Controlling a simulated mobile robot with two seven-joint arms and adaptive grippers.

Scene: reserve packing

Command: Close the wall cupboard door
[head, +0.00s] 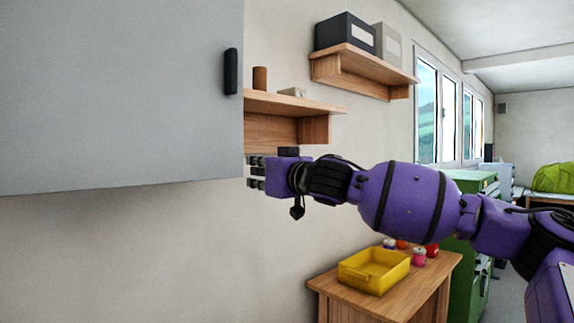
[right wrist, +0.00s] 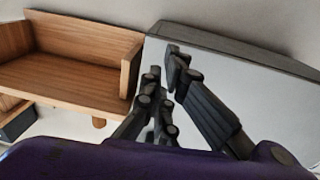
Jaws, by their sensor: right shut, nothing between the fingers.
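The wall cupboard door (head: 120,95) is a large flat light grey panel filling the upper left of the head view. A black upright handle (head: 231,71) sits near its right edge. My right gripper (head: 256,172) is just right of the door's lower right corner, shut and empty. In the right wrist view its black fingers (right wrist: 166,85) are together in front of a smooth grey panel; whether they touch it I cannot tell. The inside of the cupboard and the door's hinge side are not visible, so how far the door stands open is unclear. My left gripper is out of view.
A wooden wall shelf (head: 290,104) with small items is close behind my right gripper; a higher shelf (head: 360,66) holds boxes. Below, a wooden table (head: 421,285) carries a yellow tray (head: 348,280) and several small jars. The wall below the door is clear.

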